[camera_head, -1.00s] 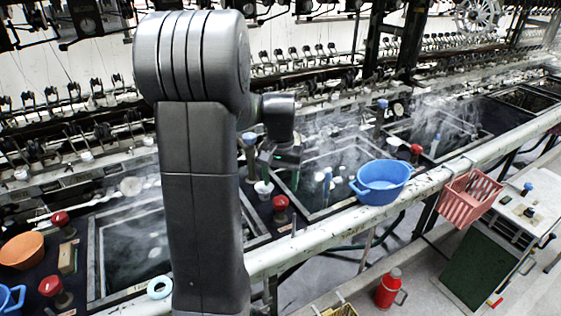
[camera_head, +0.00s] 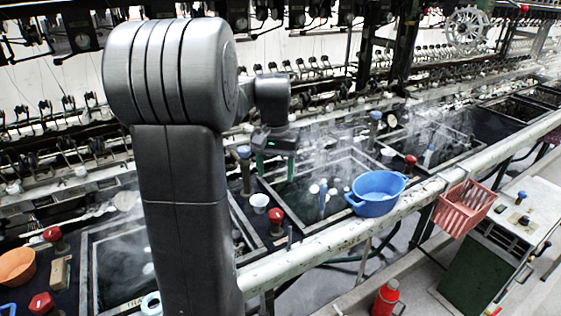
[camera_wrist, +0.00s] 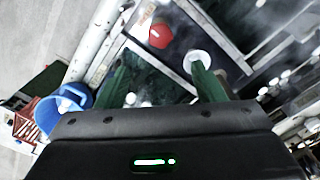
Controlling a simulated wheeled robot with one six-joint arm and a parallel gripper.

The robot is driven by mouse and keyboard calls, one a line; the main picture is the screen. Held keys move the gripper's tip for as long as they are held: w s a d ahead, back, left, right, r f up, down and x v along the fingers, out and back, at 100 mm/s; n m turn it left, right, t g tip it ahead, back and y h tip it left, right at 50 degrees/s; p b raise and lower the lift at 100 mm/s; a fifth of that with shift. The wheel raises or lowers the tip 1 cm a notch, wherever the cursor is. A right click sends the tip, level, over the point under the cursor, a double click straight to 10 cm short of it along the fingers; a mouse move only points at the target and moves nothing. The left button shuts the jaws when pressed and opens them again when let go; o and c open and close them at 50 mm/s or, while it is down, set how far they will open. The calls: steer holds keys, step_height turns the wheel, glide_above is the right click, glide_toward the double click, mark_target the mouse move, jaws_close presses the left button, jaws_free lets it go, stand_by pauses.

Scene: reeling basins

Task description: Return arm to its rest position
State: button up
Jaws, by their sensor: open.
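My gripper (camera_head: 275,166) hangs above the basins, at the end of my arm, which is still bent out over them. Its two green fingers are spread with nothing between them, as the wrist view also shows (camera_wrist: 162,82). A small white cup (camera_head: 259,203) stands on the dark basin edge below the gripper, apart from it. In the wrist view the cup (camera_wrist: 197,60) shows beside the right finger, which partly overlaps it in the picture.
A red knob (camera_head: 276,217) stands close to the cup. A blue basin (camera_head: 377,193) sits by the pale rail (camera_head: 320,243), with a red crate (camera_head: 466,208) farther right. Reeling machinery lines the back. An orange bowl (camera_head: 16,267) is at far left.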

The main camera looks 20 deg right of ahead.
mark_target(276, 212)
step_height(276, 212, down, 14)
steer(key=shift+r, duration=0.1)
stand_by(0.7)
steer(key=shift+r, duration=0.1)
